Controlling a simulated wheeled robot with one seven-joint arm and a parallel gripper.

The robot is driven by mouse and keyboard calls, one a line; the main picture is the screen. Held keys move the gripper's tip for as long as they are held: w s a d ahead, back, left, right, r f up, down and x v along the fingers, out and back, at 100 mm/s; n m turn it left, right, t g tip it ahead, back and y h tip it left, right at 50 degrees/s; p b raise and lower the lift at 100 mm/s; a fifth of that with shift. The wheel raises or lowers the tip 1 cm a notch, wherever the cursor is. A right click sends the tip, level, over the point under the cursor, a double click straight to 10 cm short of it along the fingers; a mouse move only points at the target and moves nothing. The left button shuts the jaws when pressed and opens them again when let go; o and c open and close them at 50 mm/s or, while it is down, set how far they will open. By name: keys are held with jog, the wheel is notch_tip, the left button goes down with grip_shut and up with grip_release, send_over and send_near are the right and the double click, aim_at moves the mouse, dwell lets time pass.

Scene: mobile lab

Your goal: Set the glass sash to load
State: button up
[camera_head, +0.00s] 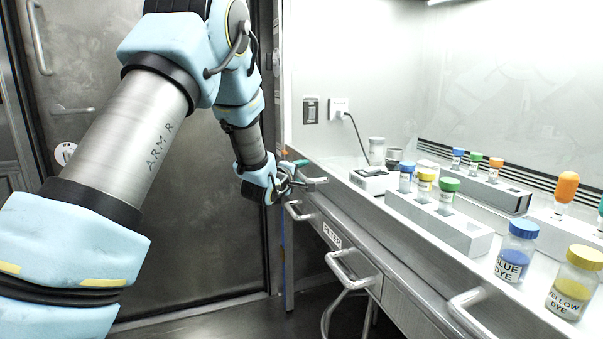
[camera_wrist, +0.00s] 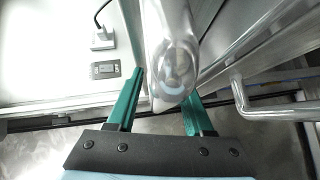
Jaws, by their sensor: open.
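My gripper (camera_head: 290,172) is at the left end of the bench front, beside a short metal handle (camera_head: 314,181). In the wrist view, the green fingers of my gripper (camera_wrist: 164,84) are apart, with a rounded metal bar (camera_wrist: 168,40) passing between them. The bar's near end lies between the fingers, close to both; I cannot tell whether either touches it. The fingers are not closed on it. The glass sash itself is hard to make out, and I cannot tell its position from these views.
A grey drawer handle (camera_head: 298,212) and another handle (camera_head: 352,268) stick out below the bench edge. A white rack (camera_head: 435,222) with capped vials, a blue dye bottle (camera_head: 514,254) and a yellow dye bottle (camera_head: 574,286) stand on the bench. A grey door (camera_head: 190,200) stands behind my arm.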

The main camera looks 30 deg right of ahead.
grip_shut()
dwell(1.3)
